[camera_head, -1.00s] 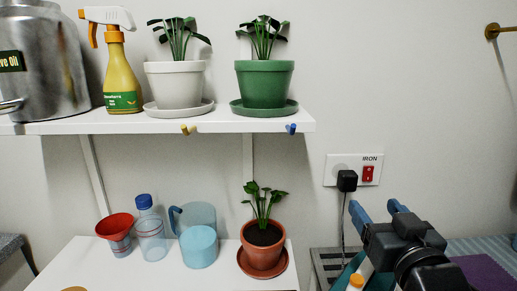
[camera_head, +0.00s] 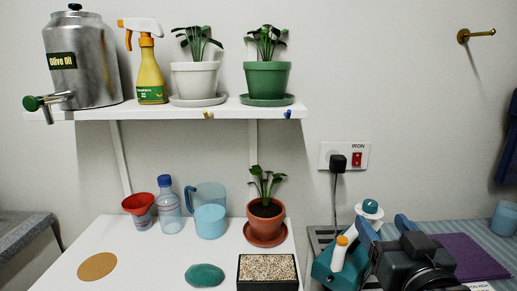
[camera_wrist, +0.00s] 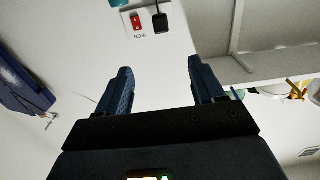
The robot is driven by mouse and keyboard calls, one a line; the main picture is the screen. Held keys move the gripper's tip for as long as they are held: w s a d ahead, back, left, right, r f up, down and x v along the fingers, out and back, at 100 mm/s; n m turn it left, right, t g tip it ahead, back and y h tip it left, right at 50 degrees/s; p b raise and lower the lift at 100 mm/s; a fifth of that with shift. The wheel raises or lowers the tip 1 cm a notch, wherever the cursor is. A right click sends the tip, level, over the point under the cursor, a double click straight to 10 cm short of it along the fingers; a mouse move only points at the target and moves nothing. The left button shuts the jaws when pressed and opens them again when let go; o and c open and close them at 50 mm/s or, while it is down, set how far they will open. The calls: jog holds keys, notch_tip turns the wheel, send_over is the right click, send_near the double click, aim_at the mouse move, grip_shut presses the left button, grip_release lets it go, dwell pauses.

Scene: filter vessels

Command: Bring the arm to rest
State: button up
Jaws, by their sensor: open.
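My gripper (camera_head: 380,226) is at the lower right in the head view, over the right-hand surface, with its blue fingers spread apart. In the wrist view its two fingers (camera_wrist: 157,88) are also wide apart, with nothing between them but the wall behind. A teal iron-like thing (camera_head: 340,266) with an orange-capped part stands just left of my gripper, partly hidden by it. I cannot tell whether they touch.
A white table (camera_head: 150,268) bears a red funnel vessel (camera_head: 139,208), a clear bottle (camera_head: 170,207), a blue cup (camera_head: 210,221) and a terracotta pot (camera_head: 266,220). Above hangs a shelf (camera_head: 180,110) with an olive oil can (camera_head: 85,60), a spray bottle (camera_head: 150,70) and two pots.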

jog(key=s+f+g, duration=0.1)
jog(key=s+f, duration=0.4)
jog(key=s, duration=0.5)
jog(key=s+f, duration=0.4)
jog(key=s, duration=0.5)
jog(key=s+f+g, duration=0.1)
jog(key=s+f, duration=0.4)
jog(key=s, duration=0.5)
jog(key=s+r+g, duration=0.1)
jog(key=s+r, duration=0.1)
jog(key=s, duration=0.9)
jog(key=shift+s, duration=0.4)
jog(key=shift+a, duration=0.1)
